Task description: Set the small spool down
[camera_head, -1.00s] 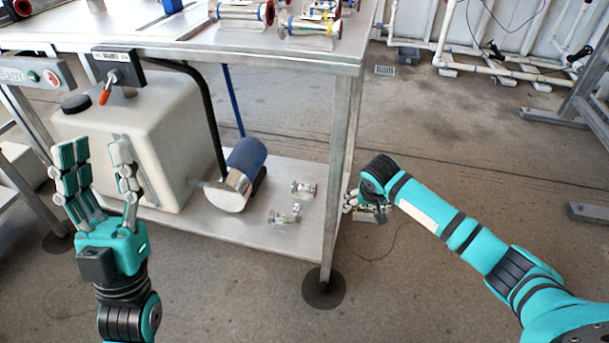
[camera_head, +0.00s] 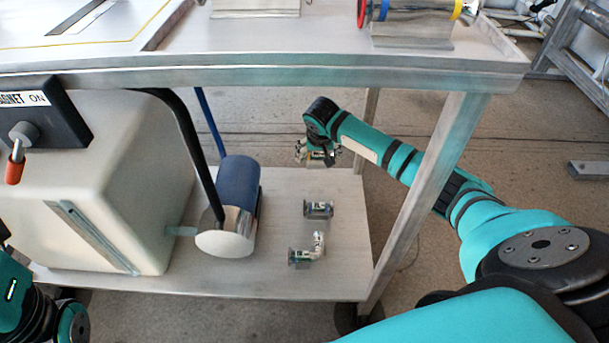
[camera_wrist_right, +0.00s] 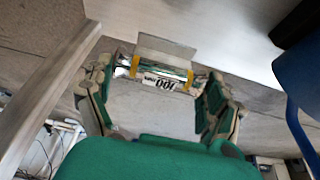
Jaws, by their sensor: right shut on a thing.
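The small spool (camera_wrist_right: 160,76) is a short metal pipe piece with yellow bands and a white label that seems to read 100 mm. My right gripper (camera_wrist_right: 158,88) is shut on it, with a finger at each end. In the head view the right gripper (camera_head: 318,157) hangs above the back right of the lower shelf (camera_head: 345,190), and the spool is mostly hidden there. A pale plate shows beside the spool in the wrist view. Only the palm and wrist of my left gripper (camera_head: 15,292) show at the lower left; its fingers are out of sight.
A short fitting (camera_head: 318,209) and an elbow (camera_head: 307,251) lie on the lower shelf. A blue-and-steel pump (camera_head: 235,205) and a white tank (camera_head: 110,180) stand to their left. A table leg (camera_head: 425,200) crosses in front of my right arm. Larger spools (camera_head: 410,12) rest on the tabletop.

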